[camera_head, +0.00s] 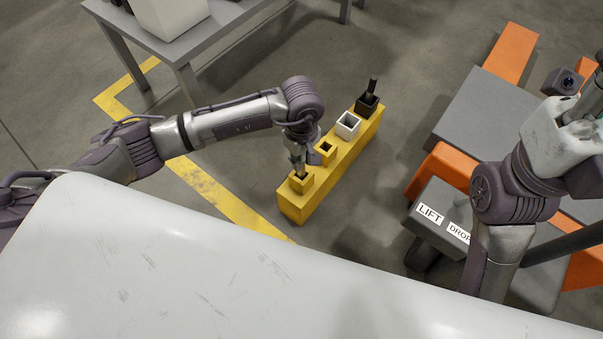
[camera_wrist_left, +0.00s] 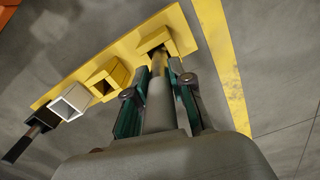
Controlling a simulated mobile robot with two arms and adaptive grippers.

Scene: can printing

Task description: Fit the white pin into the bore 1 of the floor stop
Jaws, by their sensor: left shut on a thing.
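The floor stop is a long yellow block (camera_head: 337,172) on the floor. It carries a row of square sockets: two yellow, one white and one black. My left gripper (camera_head: 298,168) points down over the nearest yellow socket (camera_head: 301,184). In the left wrist view the gripper (camera_wrist_left: 161,88) is shut on the pale pin (camera_wrist_left: 159,104), between its green pads. The pin's far end is at the mouth of the end socket (camera_wrist_left: 168,42). I cannot tell how far it is inside. Which socket is bore 1 is not marked in view.
A black pin (camera_head: 372,88) stands in the black socket. The white socket (camera_head: 348,122) and second yellow socket (camera_head: 327,148) look empty. A grey table (camera_head: 215,35) stands at the back left. An orange and grey machine (camera_head: 475,120) with a LIFT label stands right, beyond open floor.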

